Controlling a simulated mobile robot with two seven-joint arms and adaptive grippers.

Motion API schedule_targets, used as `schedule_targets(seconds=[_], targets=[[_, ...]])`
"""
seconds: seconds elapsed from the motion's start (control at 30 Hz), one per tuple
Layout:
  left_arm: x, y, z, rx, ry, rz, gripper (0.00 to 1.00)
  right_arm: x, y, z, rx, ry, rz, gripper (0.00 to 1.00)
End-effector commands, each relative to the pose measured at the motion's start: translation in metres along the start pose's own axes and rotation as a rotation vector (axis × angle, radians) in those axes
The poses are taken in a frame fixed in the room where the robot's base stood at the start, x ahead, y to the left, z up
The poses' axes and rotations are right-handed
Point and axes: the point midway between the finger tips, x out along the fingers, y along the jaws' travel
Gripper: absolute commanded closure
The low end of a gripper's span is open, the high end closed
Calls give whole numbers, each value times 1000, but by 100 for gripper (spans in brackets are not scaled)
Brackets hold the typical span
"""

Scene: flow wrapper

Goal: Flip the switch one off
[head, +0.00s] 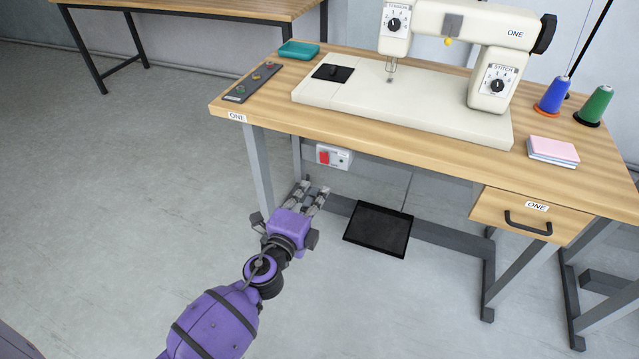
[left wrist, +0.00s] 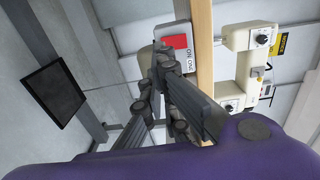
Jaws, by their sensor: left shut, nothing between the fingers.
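The switch one is a white box with a red rocker (head: 323,157) under the front edge of the sewing table marked ONE. In the left wrist view the switch (left wrist: 176,42) shows its red rocker and lettering, partly hidden behind my fingertips. My left gripper (head: 314,190) is shut and empty, below and slightly left of the switch in the head view. In the left wrist view its fingertips (left wrist: 158,62) point toward the switch; whether they touch it I cannot tell. My right gripper is not in view.
The wooden tabletop (head: 430,150) overhangs the switch and carries a sewing machine (head: 400,105), control strip (head: 252,82) and teal tray (head: 298,50). A grey table leg (head: 258,165) stands left of the switch. A black pedal (head: 379,229) lies below. Floor at left is clear.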

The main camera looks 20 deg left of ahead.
Motion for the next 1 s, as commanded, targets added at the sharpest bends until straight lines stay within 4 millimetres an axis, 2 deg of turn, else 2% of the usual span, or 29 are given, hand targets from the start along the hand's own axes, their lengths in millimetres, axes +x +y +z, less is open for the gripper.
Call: schedule_targets(seconds=[0.1,0.33,0.7,1.0], targets=[[-27,6,1,0,-3,0,100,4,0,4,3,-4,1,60],[-58,11,0,0,-1,-1,100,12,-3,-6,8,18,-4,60],[-65,11,1,2,-1,-3,100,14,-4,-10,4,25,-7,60],[-65,11,1,0,-2,-2,100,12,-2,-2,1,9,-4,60]])
